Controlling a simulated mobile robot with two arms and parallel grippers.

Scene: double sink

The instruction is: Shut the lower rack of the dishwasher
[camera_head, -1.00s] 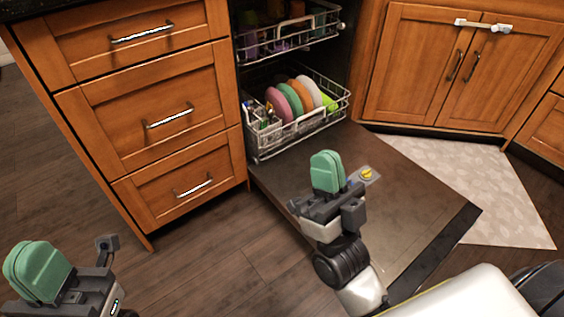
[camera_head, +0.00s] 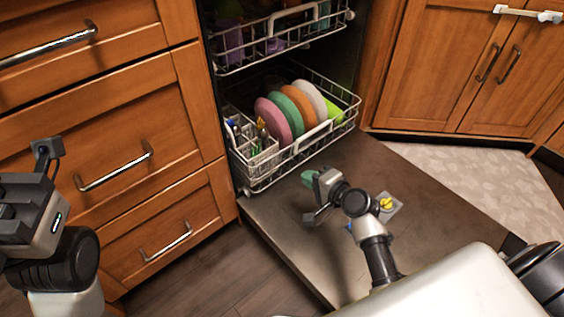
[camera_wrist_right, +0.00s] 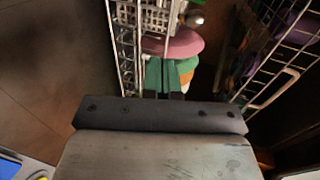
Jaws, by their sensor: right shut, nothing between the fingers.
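The lower rack (camera_head: 262,182) is a white wire rack, standing partly out of the dishwasher over the open door (camera_head: 420,195). It holds a pink plate (camera_head: 272,121), other coloured plates and a cutlery basket (camera_head: 250,145). My right gripper (camera_head: 308,179) is shut and empty, low over the door just in front of the rack; I cannot tell whether it touches it. In the right wrist view its green fingertips (camera_wrist_right: 164,76) point toward the rack (camera_wrist_right: 126,60) and plates. My left gripper (camera_head: 30,205) is at the left edge; its fingers are out of view.
The upper rack (camera_head: 280,38) hangs above, also partly out. Wooden drawers (camera_head: 110,130) with metal handles stand at left, close to my left arm. Corner cabinet doors (camera_head: 480,70) are at right, with a pale mat (camera_head: 475,175) on the floor.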

